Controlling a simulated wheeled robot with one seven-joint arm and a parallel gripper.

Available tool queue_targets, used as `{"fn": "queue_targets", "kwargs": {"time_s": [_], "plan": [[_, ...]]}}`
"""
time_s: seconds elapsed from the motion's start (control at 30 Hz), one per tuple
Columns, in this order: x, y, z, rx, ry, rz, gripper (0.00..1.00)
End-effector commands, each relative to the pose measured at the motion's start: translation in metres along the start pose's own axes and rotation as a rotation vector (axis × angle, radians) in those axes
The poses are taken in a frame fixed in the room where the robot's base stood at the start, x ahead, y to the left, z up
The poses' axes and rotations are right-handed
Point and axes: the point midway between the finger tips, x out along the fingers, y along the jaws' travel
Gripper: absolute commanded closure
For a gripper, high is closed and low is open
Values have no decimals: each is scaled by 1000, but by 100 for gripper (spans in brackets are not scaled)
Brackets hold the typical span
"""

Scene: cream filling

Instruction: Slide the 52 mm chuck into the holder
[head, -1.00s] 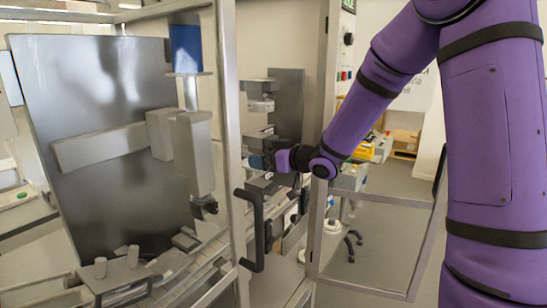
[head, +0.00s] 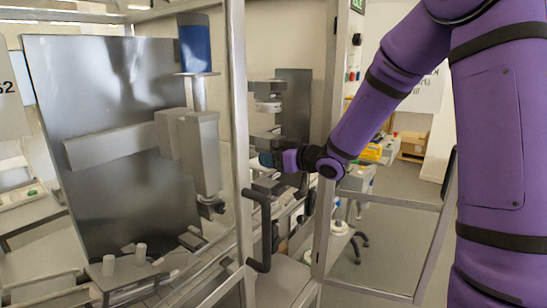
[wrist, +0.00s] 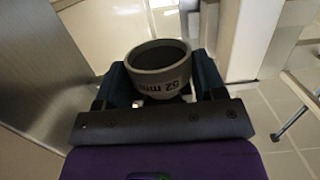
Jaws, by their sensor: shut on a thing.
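The 52 mm chuck (wrist: 160,68) is a grey, hollow ring with "52 mm" printed on its side, in the wrist view. My gripper (wrist: 160,85) is shut on it, one dark blue finger on each side. In the head view my gripper (head: 268,159) reaches inside the machine frame, in front of a dark upright plate (head: 294,100); the chuck cannot be made out there. Grey stacked parts (head: 268,97) stand just above my gripper, and another grey block (head: 268,187) lies just below. I cannot tell which part is the holder.
A metal frame post (head: 240,130) stands left of my gripper, with a black door handle (head: 262,232) below. An open clear door (head: 385,240) is on the right, below my arm. A grey column unit with a blue cylinder (head: 195,47) stands left. Pale tiled floor shows in the wrist view.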

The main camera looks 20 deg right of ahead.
Motion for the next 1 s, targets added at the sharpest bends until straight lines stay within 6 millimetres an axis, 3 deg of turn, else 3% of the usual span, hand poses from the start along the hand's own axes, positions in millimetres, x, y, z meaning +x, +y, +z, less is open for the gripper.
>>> {"fn": "queue_targets", "kwargs": {"time_s": [0.27, 1.0], "plan": [[-1, 0, 0, 0, 1, 0, 60], [-32, 1, 4, 0, 1, 1, 60]]}}
